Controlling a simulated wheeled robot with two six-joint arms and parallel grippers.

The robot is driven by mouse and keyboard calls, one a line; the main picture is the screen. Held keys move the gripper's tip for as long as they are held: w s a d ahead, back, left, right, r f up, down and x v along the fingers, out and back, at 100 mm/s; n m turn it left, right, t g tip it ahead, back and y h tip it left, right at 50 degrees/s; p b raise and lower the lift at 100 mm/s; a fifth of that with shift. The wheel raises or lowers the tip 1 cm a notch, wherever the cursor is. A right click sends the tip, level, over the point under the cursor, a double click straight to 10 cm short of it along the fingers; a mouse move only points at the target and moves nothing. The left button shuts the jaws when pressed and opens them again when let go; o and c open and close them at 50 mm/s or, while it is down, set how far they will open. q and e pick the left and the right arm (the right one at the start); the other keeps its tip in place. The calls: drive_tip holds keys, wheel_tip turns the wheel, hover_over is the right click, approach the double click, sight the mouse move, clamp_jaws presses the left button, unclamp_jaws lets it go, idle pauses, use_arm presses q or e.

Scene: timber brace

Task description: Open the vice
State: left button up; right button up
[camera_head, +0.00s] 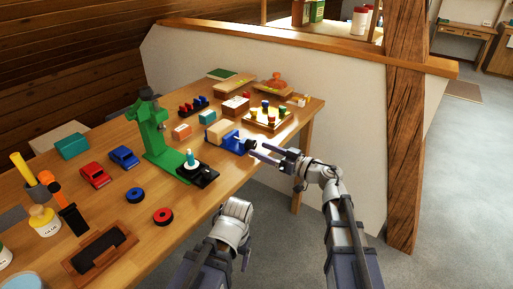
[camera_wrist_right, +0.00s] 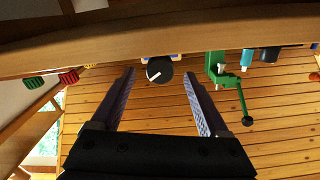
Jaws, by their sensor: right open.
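The blue vice (camera_head: 231,140) is fixed near the front edge of the workbench, with a pale wood block (camera_head: 219,130) right behind it. Its dark round front end (camera_wrist_right: 160,70) with a light bar shows in the right wrist view, which looks upside down. My right gripper (camera_head: 256,151) is open and empty, pointing at the front of the vice. In the right wrist view, its fingers lie on either side of the vice's front end, with gaps visible; contact cannot be made out. My left arm shows at the bottom, but its fingers do not.
A green drill press (camera_head: 152,127) stands left of the vice. A tray with coloured pegs (camera_head: 284,117) is to its right. Toy cars, wheels and glue bottles fill the left of the workbench (camera_head: 190,220). A timber post (camera_head: 405,140) stands right of my right arm.

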sight(251, 144)
drive_tip(key=shift+x, duration=1.45)
clamp_jaws()
